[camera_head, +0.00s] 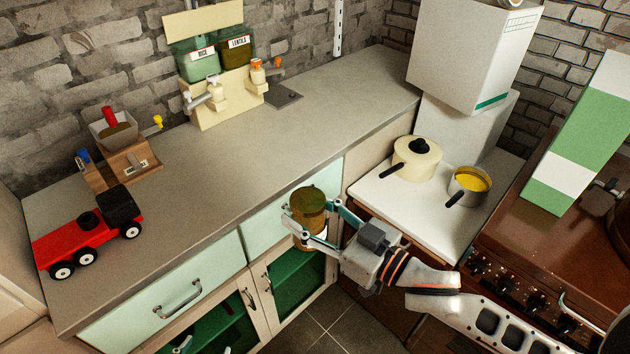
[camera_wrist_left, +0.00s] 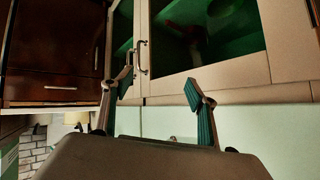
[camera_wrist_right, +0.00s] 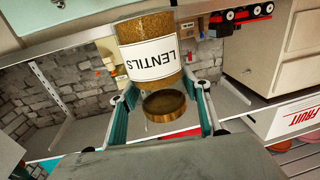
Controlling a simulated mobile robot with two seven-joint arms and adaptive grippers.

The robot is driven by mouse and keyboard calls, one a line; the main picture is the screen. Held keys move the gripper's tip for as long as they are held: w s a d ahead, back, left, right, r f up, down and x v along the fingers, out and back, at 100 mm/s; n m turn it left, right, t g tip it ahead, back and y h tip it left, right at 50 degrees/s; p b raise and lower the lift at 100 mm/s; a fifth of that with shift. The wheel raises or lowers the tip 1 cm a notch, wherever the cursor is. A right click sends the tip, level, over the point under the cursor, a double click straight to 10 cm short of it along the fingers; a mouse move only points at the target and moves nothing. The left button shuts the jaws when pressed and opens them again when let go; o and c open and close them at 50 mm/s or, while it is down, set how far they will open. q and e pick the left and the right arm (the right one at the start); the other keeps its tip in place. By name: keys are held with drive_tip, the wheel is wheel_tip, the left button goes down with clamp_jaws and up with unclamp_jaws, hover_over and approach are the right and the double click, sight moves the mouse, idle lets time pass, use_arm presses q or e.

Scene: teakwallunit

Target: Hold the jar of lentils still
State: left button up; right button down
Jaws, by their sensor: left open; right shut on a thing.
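The jar of lentils (camera_head: 308,200) is held in the air in front of the counter's front edge, by the pale green drawers. In the right wrist view the jar (camera_wrist_right: 150,62) shows its white label, upside down in the picture, and a round brown-gold lid (camera_wrist_right: 165,105) nearer my gripper. My right gripper (camera_head: 314,218) is shut on the jar, with a finger on each side. In the left wrist view my left gripper (camera_wrist_left: 160,75) is open and empty, facing cabinet doors. Only a little of it shows at the head view's bottom edge (camera_head: 183,346).
The grey counter (camera_head: 240,150) has a clear middle. A red toy truck (camera_head: 88,233) and wooden grinder (camera_head: 130,160) stand left; a rice and lentils dispenser (camera_head: 215,70) stands at the back. A cream pot (camera_head: 417,160) and a yellow-filled pan (camera_head: 470,185) stand right, near the brown stove (camera_head: 540,255).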

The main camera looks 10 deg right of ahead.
use_arm(q)
drive_tip(key=w+d+r+m+h, duration=0.2)
drive_tip(key=w+d+r+m, duration=0.3)
drive_tip(key=w+d+r, duration=0.45)
drive_tip(key=w+d+r+m+t+h, duration=0.15)
drive_tip(key=w+d+r+m, duration=0.45)
drive_tip(key=r, duration=0.7)
drive_tip(key=w+d+r+m+g+h, duration=0.15)
drive_tip(key=w+d+r+m, duration=0.25)
drive_tip(key=w+d+r, duration=0.6)
drive_tip(key=s+d+r+m+g+h, duration=0.1)
drive_tip(key=s+d+r+m+h, duration=0.15)
drive_tip(key=d+r, duration=0.35)
drive_tip(key=s+d+r+m+g, duration=0.3)
drive_tip(key=d+m+g, duration=0.1)
drive_tip(key=d+m, duration=0.25)
wheel_tip(320, 180, up, 4)
drive_tip(key=m+g+y, duration=0.5)
drive_tip(key=m+y, duration=0.5)
drive_tip(key=m, duration=1.2)
hover_over(310, 199)
drive_tip(key=shift+d, duration=0.1)
drive_tip(key=shift+f, duration=3.9)
drive_tip(key=c, duration=1.2)
